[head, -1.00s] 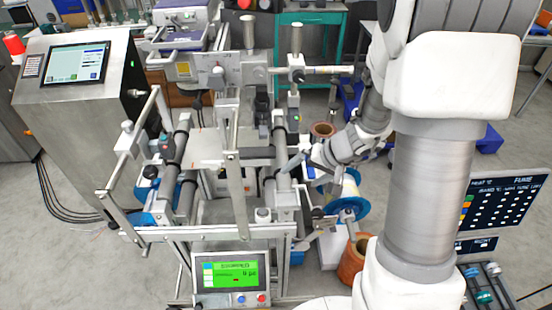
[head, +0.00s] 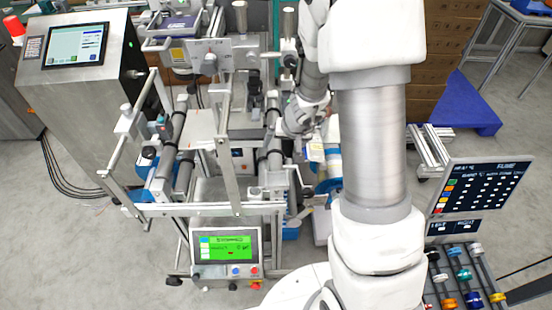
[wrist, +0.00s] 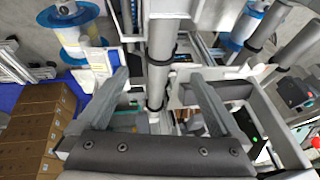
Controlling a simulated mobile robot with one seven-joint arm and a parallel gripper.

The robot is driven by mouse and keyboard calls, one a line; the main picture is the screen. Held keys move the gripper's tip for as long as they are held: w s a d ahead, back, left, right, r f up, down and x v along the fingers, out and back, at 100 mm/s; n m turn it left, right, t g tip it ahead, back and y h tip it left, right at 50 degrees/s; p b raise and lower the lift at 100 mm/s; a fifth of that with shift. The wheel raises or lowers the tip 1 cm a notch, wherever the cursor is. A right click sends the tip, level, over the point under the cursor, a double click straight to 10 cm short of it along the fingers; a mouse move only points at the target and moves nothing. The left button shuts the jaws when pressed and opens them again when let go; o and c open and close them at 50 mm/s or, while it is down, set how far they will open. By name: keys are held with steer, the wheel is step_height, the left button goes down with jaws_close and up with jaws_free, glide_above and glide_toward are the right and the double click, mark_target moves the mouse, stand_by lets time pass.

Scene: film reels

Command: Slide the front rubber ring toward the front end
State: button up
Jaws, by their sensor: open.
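A grey roller (wrist: 160,82) runs up the middle of the wrist view, between the two fingers of my gripper (wrist: 160,76). The fingers are open, one on each side, and hold nothing. A black rubber ring (wrist: 159,61) is around the roller near fingertip level; it appears to be the front one. Another black ring (wrist: 155,108) is around it lower in the picture, closer to my palm. In the head view my arm's end is over the right-hand roller (head: 275,160) of the machine. My fingertips and the rings are too small there to tell apart.
Beside the roller are metal frame bars, a blue-flanged spool (wrist: 78,32) and a second roller with a black ring (wrist: 253,49). The control screen (head: 224,246) is at the machine's front. Cardboard boxes (head: 450,60) stand behind. A cart with coloured knobs (head: 464,274) stands at the right.

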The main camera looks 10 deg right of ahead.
mark_target(277, 154)
steer(key=b+x, duration=0.2)
steer(key=x, duration=0.8)
jaws_close()
